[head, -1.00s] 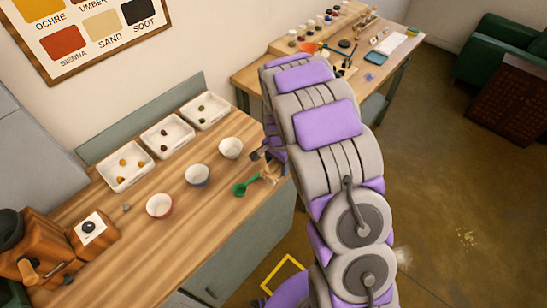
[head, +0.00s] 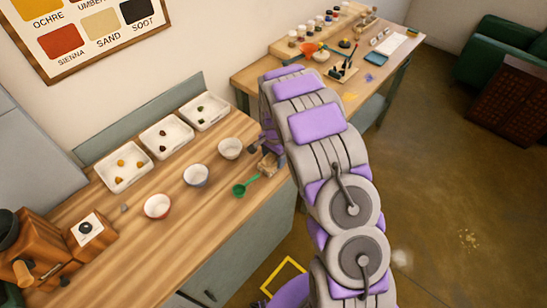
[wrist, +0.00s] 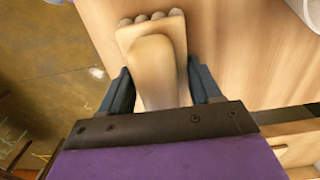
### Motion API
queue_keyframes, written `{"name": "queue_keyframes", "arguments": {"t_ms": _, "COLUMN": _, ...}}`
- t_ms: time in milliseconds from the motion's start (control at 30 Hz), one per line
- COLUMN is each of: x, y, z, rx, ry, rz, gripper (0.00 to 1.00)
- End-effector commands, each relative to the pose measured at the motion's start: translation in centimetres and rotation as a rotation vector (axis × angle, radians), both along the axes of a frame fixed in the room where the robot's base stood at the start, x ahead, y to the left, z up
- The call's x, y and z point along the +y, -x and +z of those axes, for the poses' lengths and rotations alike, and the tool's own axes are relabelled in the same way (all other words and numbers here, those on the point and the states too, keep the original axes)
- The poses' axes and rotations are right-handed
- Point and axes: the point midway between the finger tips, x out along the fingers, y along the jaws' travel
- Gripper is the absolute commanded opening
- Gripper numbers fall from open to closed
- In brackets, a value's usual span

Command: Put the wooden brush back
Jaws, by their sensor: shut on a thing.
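The wooden brush (wrist: 155,55) is a pale wooden piece with a rounded handle and a wide flat end. In the wrist view it runs up between the two dark fingers of my gripper (wrist: 162,92), which is shut on its handle. Greyish tufts show at its far end. In the head view my gripper (head: 264,153) is at the counter's right end, with the brush (head: 269,165) partly hidden at the fingers. I cannot tell whether the brush touches the wooden counter (head: 215,215) or is just above it.
A green scoop (head: 245,187) lies just left of the brush. Several bowls, including a white one (head: 230,148), and white trays (head: 166,137) stand further left. A second table (head: 262,80) behind holds jars, an orange funnel (head: 309,48) and a dark stand with tools (head: 343,71).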

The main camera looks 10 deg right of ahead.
Motion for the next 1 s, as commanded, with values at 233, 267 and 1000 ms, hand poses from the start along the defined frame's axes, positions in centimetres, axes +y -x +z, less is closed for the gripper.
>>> {"name": "queue_keyframes", "arguments": {"t_ms": 233, "x": 0.0, "y": -0.1, "z": 0.0, "rx": -0.001, "ry": 0.0, "rz": 0.0, "gripper": 0.67}}
{"name": "queue_keyframes", "arguments": {"t_ms": 267, "x": 0.0, "y": -0.1, "z": 0.0, "rx": -0.001, "ry": 0.0, "rz": 0.0, "gripper": 0.7}}
{"name": "queue_keyframes", "arguments": {"t_ms": 1000, "x": 0.0, "y": -0.2, "z": 2.4, "rx": -0.007, "ry": 0.001, "rz": 0.001, "gripper": 0.89}}
